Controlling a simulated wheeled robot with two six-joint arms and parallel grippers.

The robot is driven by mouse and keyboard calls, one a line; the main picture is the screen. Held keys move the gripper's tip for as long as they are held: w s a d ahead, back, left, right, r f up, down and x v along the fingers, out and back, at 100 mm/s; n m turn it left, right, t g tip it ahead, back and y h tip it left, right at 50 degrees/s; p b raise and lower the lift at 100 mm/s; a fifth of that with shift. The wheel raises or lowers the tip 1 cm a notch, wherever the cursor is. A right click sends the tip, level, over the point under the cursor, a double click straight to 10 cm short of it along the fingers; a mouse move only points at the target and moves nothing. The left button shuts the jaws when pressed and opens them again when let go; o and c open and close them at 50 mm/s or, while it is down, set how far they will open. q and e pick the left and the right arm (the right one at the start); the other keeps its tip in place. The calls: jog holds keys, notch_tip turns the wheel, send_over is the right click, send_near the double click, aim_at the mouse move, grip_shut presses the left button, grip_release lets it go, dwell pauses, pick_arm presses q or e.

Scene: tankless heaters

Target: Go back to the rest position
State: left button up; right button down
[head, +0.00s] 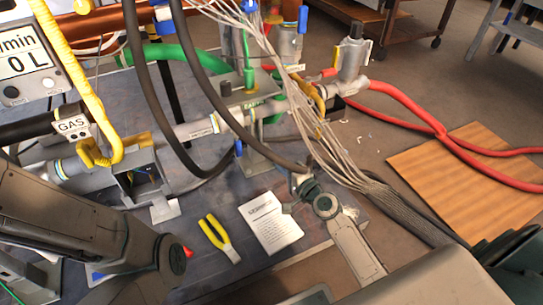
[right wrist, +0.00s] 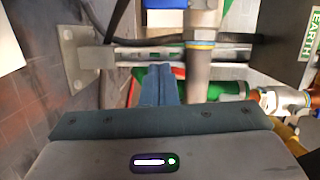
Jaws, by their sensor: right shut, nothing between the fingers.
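My right gripper (right wrist: 160,72) shows in the right wrist view with its two dark blue fingers together and nothing visible between them. Its fingertips point toward a grey vertical pipe (right wrist: 198,70) and a metal rail behind it; I cannot tell whether they touch. In the head view I cannot make out the right gripper's fingers. My left arm comes in from the left, large and dark grey, over the lower left of the work panel (head: 200,195). The left gripper's fingers are not visible.
A gas pipe with a valve (head: 92,150) and a black box labelled EARTH (right wrist: 302,30) are close by. Hoses and a grey cable bundle (head: 345,175) cross the middle. Yellow-handled pliers (head: 218,238) and a paper sheet (head: 270,222) lie on the panel. A wooden board (head: 475,155) lies at right.

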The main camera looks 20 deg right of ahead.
jog(key=shift+s+d, duration=0.1)
jog(key=shift+s, duration=0.4)
